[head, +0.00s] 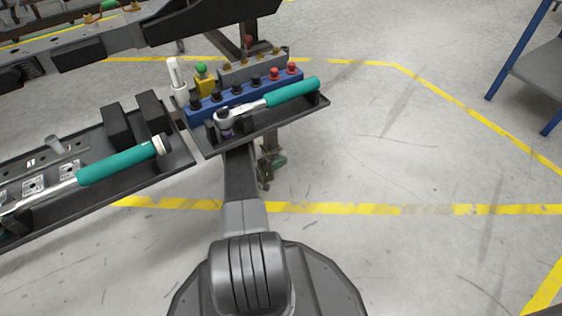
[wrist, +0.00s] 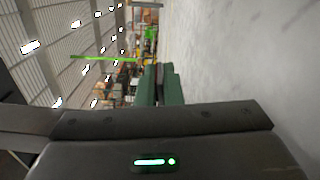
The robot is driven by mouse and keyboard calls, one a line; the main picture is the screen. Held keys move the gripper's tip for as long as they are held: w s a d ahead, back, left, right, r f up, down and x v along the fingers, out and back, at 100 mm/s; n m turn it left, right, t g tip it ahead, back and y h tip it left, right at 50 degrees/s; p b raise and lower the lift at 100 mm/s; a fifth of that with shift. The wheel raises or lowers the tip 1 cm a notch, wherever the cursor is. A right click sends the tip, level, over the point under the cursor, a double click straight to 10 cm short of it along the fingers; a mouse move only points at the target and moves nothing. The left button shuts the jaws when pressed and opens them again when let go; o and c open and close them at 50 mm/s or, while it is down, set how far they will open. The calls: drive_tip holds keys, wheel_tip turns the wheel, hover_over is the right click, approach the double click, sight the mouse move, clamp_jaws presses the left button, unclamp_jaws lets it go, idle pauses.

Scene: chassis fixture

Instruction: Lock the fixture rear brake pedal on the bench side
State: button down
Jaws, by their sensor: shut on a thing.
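In the wrist view, the two green fingers of my gripper (wrist: 159,88) are close together on a narrow dark piece (wrist: 158,72). I cannot tell whether this piece is the brake pedal. In the head view, my arm reaches forward and passes under the near edge of the small tool tray, which hides part of it. A small green part (head: 278,161) shows beside the lower end of a dark upright under that tray. It is too small to tell whether it is pedal, caster or finger. No brake pedal is clearly visible.
The small tray (head: 262,133) holds a teal-handled wrench (head: 292,92) and a blue block (head: 236,97). A longer tray (head: 120,184) at left holds another teal-handled wrench (head: 118,164). A blue-legged stand (head: 515,52) is at upper right.

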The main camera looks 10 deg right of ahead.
drive_tip(key=m, duration=0.1)
drive_tip(key=f+m, duration=0.1)
drive_tip(key=m, duration=0.1)
drive_tip(key=shift+f, duration=0.3)
drive_tip(key=c, duration=1.6)
unclamp_jaws()
drive_tip(key=shift+a, duration=0.15)
drive_tip(key=p+v, duration=0.1)
drive_tip(key=v, duration=1.2)
drive_tip(key=shift+s+a+r, duration=0.1)
drive_tip(key=shift+s+a, duration=0.05)
drive_tip(key=shift+a, duration=0.15)
